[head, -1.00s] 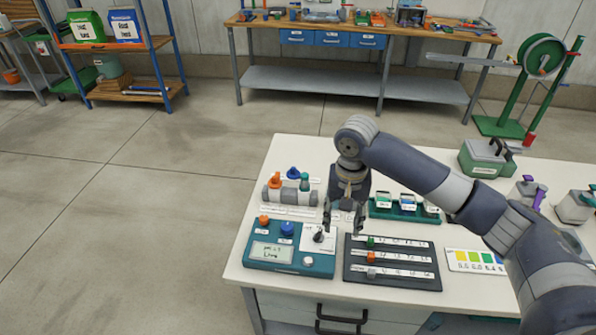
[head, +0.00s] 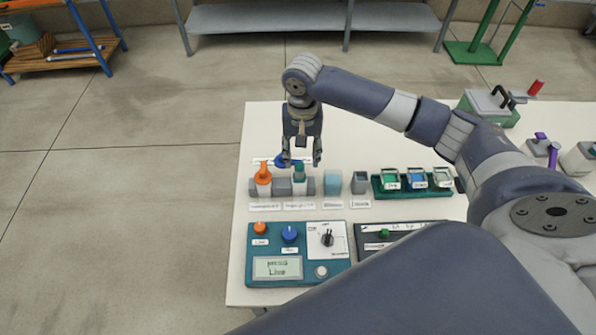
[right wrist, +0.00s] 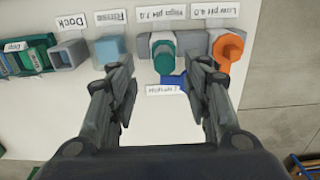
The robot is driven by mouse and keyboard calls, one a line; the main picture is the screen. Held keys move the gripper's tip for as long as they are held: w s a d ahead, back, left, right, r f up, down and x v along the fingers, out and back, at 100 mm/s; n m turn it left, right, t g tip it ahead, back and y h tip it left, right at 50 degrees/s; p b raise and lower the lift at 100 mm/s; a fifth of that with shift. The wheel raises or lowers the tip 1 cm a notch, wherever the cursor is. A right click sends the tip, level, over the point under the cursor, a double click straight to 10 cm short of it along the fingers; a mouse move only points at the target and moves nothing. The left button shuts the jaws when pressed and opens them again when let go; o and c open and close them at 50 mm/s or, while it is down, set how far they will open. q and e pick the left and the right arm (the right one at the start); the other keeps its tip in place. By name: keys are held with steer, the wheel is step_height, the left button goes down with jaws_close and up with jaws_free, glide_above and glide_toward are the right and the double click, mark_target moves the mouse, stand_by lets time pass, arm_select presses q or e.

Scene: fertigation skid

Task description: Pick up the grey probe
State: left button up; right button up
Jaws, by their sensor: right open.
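I cannot pick out a grey probe for sure in either view. My right gripper (head: 302,161) is open, pointing down at the back of a row of grey blocks. In the right wrist view its jaws (right wrist: 161,80) are spread and empty. A teal-topped piece (right wrist: 163,52) and a blue piece (right wrist: 174,81) show between and just beyond the fingers. An orange piece (head: 263,175) stands in the left grey block (head: 253,187). My left gripper is not in view.
A light blue Rinse cup (head: 333,181) stands between the grey blocks and the Dock. A teal meter (head: 262,240) with knobs sits in front. A green tray of small boxes (head: 385,192) lies to the right.

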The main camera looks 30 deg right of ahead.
mark_target(299, 166)
steer(key=shift+f, duration=0.45)
steer(key=f+p, duration=0.1)
steer(key=f, duration=0.4)
steer(key=shift+w+a+p, duration=0.2)
steer(key=shift+p, duration=0.2)
steer(key=shift+f, duration=0.3)
steer(key=shift+c, duration=0.6)
steer(key=c, duration=0.9)
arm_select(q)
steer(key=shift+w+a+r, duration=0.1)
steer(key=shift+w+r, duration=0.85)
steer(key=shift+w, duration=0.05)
arm_select(e)
jaws_close()
